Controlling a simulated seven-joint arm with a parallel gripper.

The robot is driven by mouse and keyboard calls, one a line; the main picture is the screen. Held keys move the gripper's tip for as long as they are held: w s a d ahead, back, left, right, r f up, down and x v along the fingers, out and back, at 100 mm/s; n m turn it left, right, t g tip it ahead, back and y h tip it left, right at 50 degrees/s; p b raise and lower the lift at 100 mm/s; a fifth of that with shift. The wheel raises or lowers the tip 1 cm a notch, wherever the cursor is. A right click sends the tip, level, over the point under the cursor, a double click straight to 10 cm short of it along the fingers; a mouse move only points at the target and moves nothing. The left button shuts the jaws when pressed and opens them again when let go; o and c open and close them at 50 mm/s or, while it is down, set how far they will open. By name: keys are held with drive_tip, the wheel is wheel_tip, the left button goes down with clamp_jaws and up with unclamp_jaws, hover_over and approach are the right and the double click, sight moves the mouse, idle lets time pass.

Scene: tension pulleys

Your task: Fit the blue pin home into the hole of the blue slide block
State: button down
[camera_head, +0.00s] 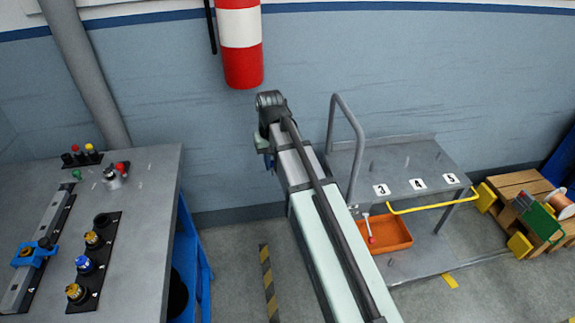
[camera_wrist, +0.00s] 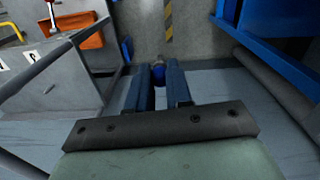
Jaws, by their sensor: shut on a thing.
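The gripper and pin are over the floor gap between table and trolley, well to the right of the block. In the head view my arm mostly hides them.
The left table (camera_head: 140,220) also bears a black rack (camera_head: 102,255) of several knobs, more knobs at its back and a silvery part with a red knob. A grey trolley (camera_head: 425,160) with an orange bin (camera_head: 390,233) stands right. A red-white cylinder (camera_head: 240,40) is by the wall.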

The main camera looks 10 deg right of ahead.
drive_tip(key=s+a+r+n, duration=0.1)
drive_tip(key=a+r, duration=0.1)
drive_tip(key=a, duration=0.9)
drive_tip(key=s+a+r+n, duration=0.1)
drive_tip(key=a+r, duration=0.2)
drive_tip(key=a, duration=0.8)
drive_tip(key=s+a+r+n, duration=0.1)
drive_tip(key=a+r+n, duration=0.1)
drive_tip(key=a, duration=0.9)
drive_tip(key=shift+s+a+r, duration=0.15)
drive_tip(key=shift+s+r, duration=0.05)
drive_tip(key=shift+r, duration=0.2)
drive_tip(key=shift+s+a+r, duration=0.15)
drive_tip(key=shift+r, duration=0.2)
drive_tip(key=s+a+r+n, duration=0.2)
drive_tip(key=s+a+r, duration=0.3)
drive_tip(key=s+a, duration=0.75)
drive_tip(key=s+a+r+n, duration=0.2)
drive_tip(key=s+a+r, duration=0.2)
drive_tip(key=s+a, duration=0.85)
drive_tip(key=w+a+f, duration=0.3)
drive_tip(key=w+f, duration=0.1)
drive_tip(key=f, duration=0.2)
drive_tip(key=shift+f, duration=0.35)
drive_tip(key=shift+f, duration=0.55)
drive_tip(key=shift+f, duration=0.7)
drive_tip(key=shift+f, duration=0.75)
drive_tip(key=c, duration=1)
unclamp_jaws()
